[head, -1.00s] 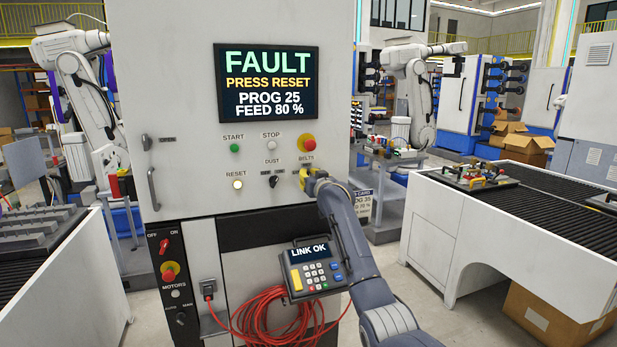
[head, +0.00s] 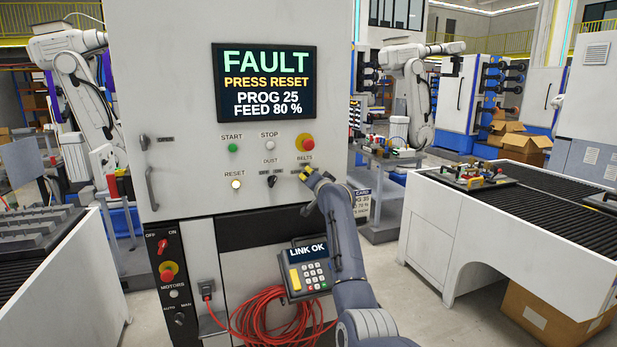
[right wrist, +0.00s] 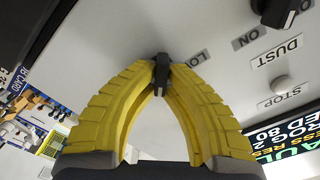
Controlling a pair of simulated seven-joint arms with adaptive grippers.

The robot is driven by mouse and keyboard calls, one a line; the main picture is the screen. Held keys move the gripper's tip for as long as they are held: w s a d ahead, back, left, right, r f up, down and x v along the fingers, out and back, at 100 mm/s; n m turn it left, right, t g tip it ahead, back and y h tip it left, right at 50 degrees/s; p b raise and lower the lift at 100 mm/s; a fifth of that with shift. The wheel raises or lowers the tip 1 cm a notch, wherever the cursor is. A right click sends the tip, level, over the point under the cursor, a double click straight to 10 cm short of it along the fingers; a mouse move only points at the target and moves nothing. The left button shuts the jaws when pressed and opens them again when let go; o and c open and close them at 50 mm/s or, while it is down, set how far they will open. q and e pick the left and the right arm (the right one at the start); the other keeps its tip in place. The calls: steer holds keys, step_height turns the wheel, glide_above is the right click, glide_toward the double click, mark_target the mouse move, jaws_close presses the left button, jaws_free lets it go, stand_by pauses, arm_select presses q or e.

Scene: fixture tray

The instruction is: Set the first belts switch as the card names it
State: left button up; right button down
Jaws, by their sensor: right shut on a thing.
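The belts switch (right wrist: 161,72) is a small black knob on the white cabinet front. In the right wrist view it sits between the yellow fingertips of my right gripper (right wrist: 160,76), which is shut on it. In the head view my right gripper (head: 307,174) is just under the BELTS label and hides the switch. A label reading "LO" is beside the knob in the wrist view. The card (head: 360,202) is partly hidden behind my right arm; "PROG 35" and "70 %" can be made out, but no belts line is readable. My left gripper is not in view.
The dust switch (head: 271,181) and lit reset button (head: 236,184) are left of my gripper, and a red stop button (head: 307,143) is above it. The screen (head: 265,83) reads "FAULT, PRESS RESET, PROG 25, FEED 80 %". A keypad (head: 306,270) and red cable (head: 262,318) hang below.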

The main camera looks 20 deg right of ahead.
steer(key=shift+m, duration=0.3)
stand_by(0.4)
steer(key=c, duration=1.5)
jaws_free()
steer(key=shift+s+d, duration=0.15)
steer(key=shift+s, duration=2.85)
steer(key=shift+s+d, duration=0.15)
steer(key=shift+s, duration=2.85)
